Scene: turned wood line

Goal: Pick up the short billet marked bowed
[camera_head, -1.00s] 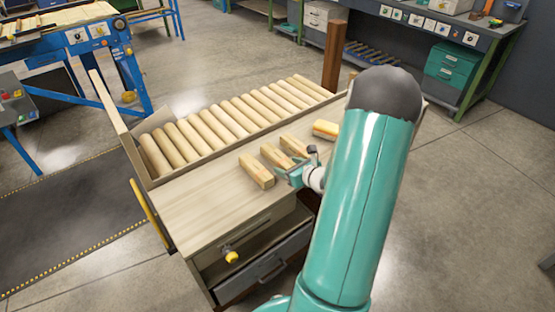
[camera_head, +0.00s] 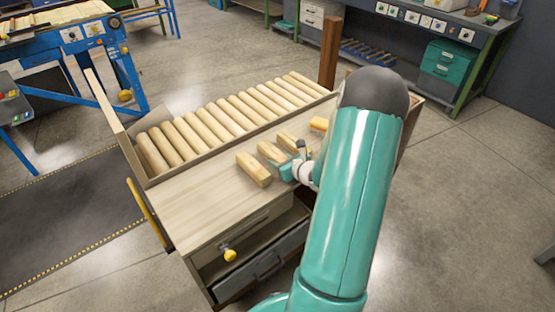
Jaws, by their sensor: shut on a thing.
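Three short, squared wooden billets lie side by side on the bench top: a left billet (camera_head: 253,169), a middle billet (camera_head: 269,151) and a right billet (camera_head: 287,140). Any marking on them is too small to read, so I cannot tell which is marked bowed. My gripper (camera_head: 287,168) is at the near end of the middle billet and is shut on it. The fingers and the right billet's near end are partly hidden by the wrist. I cannot tell whether the held billet touches the bench top.
A row of several round turned pieces (camera_head: 222,121) lies in a tray along the bench's back. A yellow-orange block (camera_head: 319,124) sits right of the billets. The bench top (camera_head: 195,195) is clear at the left front. A dark post (camera_head: 332,55) stands behind.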

